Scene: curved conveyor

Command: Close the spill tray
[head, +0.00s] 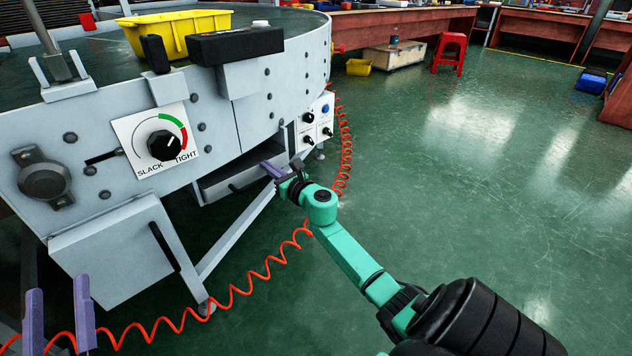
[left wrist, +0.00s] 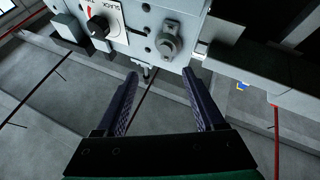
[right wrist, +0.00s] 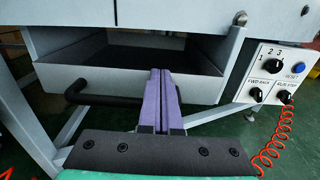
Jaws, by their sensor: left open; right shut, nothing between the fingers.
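The spill tray (head: 232,188) is a shallow pale grey drawer under the conveyor body. It stands partly open, with its dark interior showing. In the right wrist view its front wall (right wrist: 190,88) and black bar handle (right wrist: 105,99) show. My right gripper (head: 270,169) is shut and empty; it also shows in the right wrist view (right wrist: 160,75). Its fingers are at the tray's front, right of the handle's middle; I cannot tell whether they touch. My left gripper (head: 59,318) is open and empty at the lower left, and its two fingers show in the left wrist view (left wrist: 159,82).
A pale box with a black handle (head: 118,252) juts from the conveyor's lower left. A SLACK/TIGHT dial (head: 163,146) and a small control panel (head: 318,122) are on the side. A coiled orange hose (head: 262,278) hangs low. The green floor (head: 470,190) to the right is clear.

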